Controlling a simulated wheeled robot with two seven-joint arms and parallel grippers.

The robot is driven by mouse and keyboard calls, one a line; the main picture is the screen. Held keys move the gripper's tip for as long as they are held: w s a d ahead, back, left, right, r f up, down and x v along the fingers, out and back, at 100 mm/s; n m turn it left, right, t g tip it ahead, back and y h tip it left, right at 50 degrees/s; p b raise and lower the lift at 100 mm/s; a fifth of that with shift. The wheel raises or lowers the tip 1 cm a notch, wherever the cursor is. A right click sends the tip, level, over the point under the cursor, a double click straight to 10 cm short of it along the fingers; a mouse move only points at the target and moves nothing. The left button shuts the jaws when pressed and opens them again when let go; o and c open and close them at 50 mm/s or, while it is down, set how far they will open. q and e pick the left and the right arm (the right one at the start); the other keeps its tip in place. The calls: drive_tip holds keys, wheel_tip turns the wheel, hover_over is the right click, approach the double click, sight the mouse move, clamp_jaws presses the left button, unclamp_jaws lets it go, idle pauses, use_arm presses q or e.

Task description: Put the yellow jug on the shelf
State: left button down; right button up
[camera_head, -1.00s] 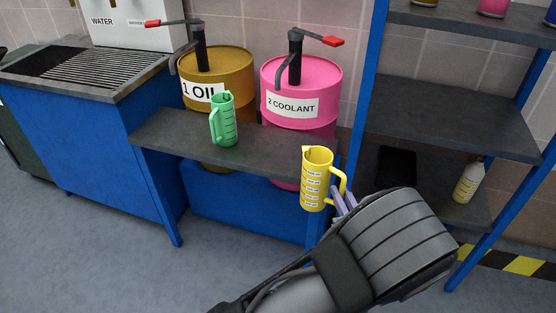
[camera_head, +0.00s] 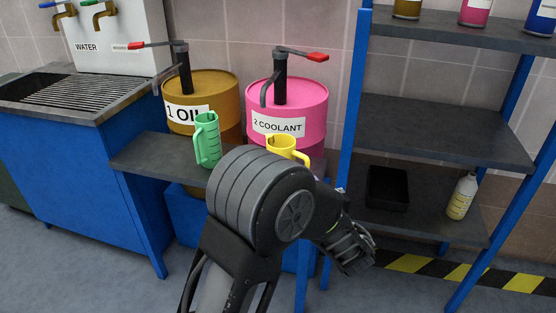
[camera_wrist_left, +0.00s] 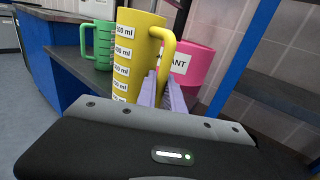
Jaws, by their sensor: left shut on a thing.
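The yellow jug (camera_head: 283,143) shows only its rim and part of its handle in the head view, in front of the pink barrel. My own arm hides the rest. In the left wrist view the jug (camera_wrist_left: 137,50) stands upright with its measuring labels showing. My left gripper (camera_wrist_left: 165,88) is shut on the jug's handle, and its pale purple fingers show there. These fingers are hidden in the head view. The shelf rack on the right has a bare grey middle board (camera_head: 440,130). My right gripper is in neither view.
A green jug (camera_head: 207,140) stands on the low grey ledge (camera_head: 150,160) before the brown oil barrel (camera_head: 215,95) and pink coolant barrel (camera_head: 305,100). A blue rack post (camera_head: 350,110) stands right of the jug.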

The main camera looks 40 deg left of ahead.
use_arm(q)
drive_tip(key=x, duration=1.5)
drive_tip(key=shift+w+a, duration=0.15)
drive_tip(key=f, duration=0.3)
drive_tip(key=shift+w+a+f, duration=0.25)
drive_tip(key=shift+w+a, duration=0.05)
drive_tip(key=shift+a, duration=0.1)
drive_tip(key=c, duration=1.5)
unclamp_jaws()
drive_tip(key=shift+o, duration=0.2)
drive_tip(key=v, duration=1.2)
